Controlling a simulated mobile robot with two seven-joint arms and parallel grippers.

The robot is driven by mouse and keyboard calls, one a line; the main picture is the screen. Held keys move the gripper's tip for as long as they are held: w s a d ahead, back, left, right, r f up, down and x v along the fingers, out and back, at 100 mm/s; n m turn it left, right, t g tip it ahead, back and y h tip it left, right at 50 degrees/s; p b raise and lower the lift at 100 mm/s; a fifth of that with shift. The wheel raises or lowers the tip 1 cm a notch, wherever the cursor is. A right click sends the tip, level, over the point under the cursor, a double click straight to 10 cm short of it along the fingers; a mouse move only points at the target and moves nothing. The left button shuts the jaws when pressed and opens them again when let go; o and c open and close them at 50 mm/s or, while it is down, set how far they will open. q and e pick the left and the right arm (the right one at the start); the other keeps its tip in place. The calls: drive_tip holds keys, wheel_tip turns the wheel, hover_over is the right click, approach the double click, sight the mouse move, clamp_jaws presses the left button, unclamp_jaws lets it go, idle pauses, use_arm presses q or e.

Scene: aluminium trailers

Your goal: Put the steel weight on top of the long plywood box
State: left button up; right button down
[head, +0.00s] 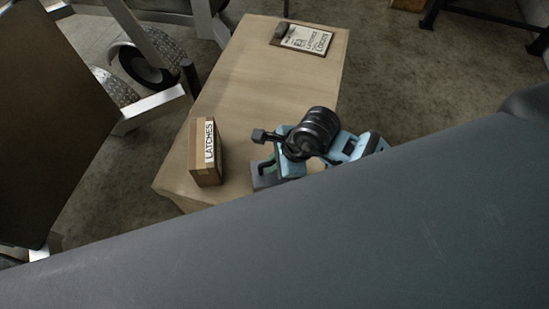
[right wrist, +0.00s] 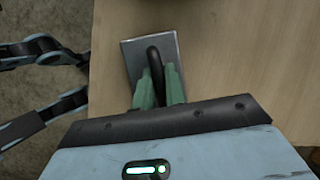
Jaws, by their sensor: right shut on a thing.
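The long plywood box (head: 245,75) stretches away from me, its pale top in full view at the far end. The steel weight (head: 263,182) is a grey block with a dark handle, over the near right part of the box top. My right gripper (head: 283,169) is shut on its handle; in the right wrist view, green fingers (right wrist: 159,86) sit on both sides of the handle above the grey block (right wrist: 132,52). I cannot tell whether the weight touches the wood. My left gripper is not in view.
A cardboard box marked LATCHES (head: 206,153) stands on the plywood top, left of the weight. A clipboard (head: 302,39) lies at the far end. The top between them is clear. Trailer wheels (head: 150,62) and metal frames stand to the left.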

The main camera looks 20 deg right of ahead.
drive_tip(key=shift+w+r, duration=0.15)
drive_tip(key=c, duration=1.8)
unclamp_jaws()
drive_tip(key=shift+f, duration=0.2)
drive_tip(key=o, duration=0.3)
drive_tip(key=shift+o, duration=0.2)
drive_tip(key=shift+r, duration=0.3)
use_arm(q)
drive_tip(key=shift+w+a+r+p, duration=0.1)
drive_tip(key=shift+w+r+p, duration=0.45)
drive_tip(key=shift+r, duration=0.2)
use_arm(e)
drive_tip(key=v, duration=1.1)
drive_tip(key=shift+s+r, duration=0.25)
drive_tip(key=shift+d, duration=0.1)
